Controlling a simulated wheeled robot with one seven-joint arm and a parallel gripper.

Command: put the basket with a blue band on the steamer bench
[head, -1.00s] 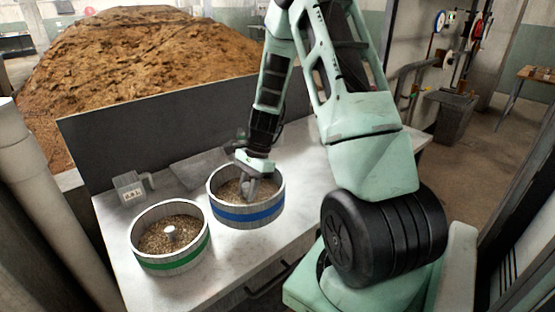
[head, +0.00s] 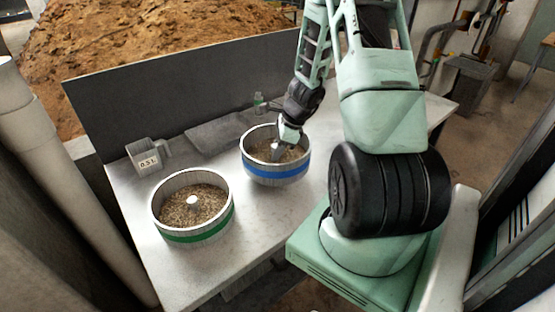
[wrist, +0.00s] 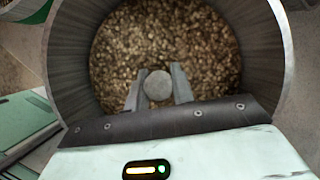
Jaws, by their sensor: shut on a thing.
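The basket with a blue band (head: 277,171) is a round grey tub of brown grain over the right part of the white table. My gripper (head: 277,150) reaches down into it from above. In the wrist view the fingers (wrist: 159,84) are shut on the pale round knob (wrist: 158,86) in the middle of the grain (wrist: 165,40). The basket's rim surrounds the fingers there. Whether its underside touches the table or hangs just above it is hard to tell. I cannot pick out a steamer bench for certain.
A similar basket with a green band (head: 198,235) stands to the left on the white table (head: 255,225). A small box marked 0.5 L (head: 148,158) and a flat grey plate (head: 215,131) lie behind. A dark panel (head: 180,90) closes the table's back.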

